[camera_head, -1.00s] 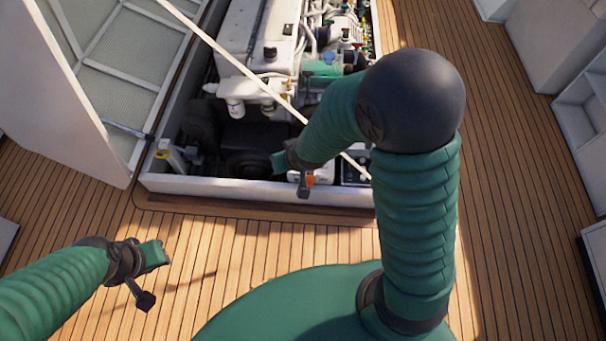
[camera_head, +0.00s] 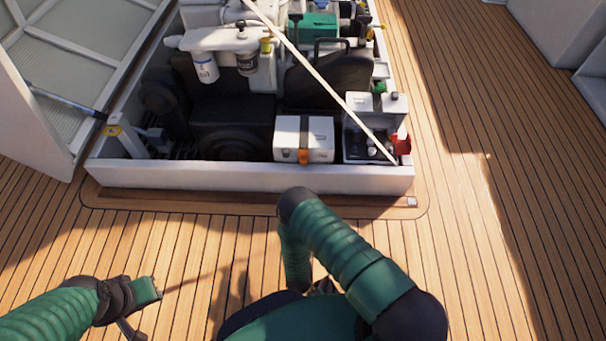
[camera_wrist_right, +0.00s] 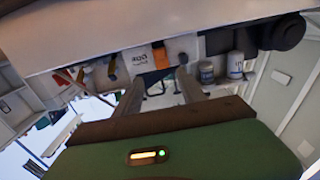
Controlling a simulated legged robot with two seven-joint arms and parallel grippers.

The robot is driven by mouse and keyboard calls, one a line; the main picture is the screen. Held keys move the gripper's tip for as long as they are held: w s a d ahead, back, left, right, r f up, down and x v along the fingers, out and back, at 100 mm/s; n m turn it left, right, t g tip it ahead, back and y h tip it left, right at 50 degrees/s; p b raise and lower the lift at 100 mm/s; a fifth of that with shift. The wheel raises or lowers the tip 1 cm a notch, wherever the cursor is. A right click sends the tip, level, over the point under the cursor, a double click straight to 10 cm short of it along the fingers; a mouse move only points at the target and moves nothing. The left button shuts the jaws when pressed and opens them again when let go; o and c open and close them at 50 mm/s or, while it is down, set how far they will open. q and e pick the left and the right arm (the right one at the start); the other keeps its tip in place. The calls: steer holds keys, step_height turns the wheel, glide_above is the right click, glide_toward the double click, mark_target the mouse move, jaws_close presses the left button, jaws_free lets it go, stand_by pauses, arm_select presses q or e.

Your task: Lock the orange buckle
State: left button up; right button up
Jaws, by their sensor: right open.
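The orange buckle (camera_head: 303,156) sits on the front face of a white box (camera_head: 318,133) inside the engine hatch, just behind the front rim. It also shows in the right wrist view (camera_wrist_right: 160,57), on the white box next to dark lettering. My right gripper (camera_wrist_right: 158,92) is open and empty, its two fingers pointing towards the box and apart from the buckle. In the head view the right gripper is mostly hidden behind my folded arm, in front of the hatch. My left gripper (camera_head: 148,291) is low at the left over the deck; its jaw opening is unclear.
The white hatch rim (camera_head: 250,177) stands between my arms and the box. A pale diagonal rod (camera_head: 310,68) crosses above the opening. A white unit with a red part (camera_head: 401,144) is right of the box. The wooden deck in front is clear.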

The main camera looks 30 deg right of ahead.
steer(key=b+x, duration=0.8)
steer(key=x, duration=0.8)
steer(key=shift+b, duration=0.4)
steer(key=shift+r, duration=0.1)
jaws_close()
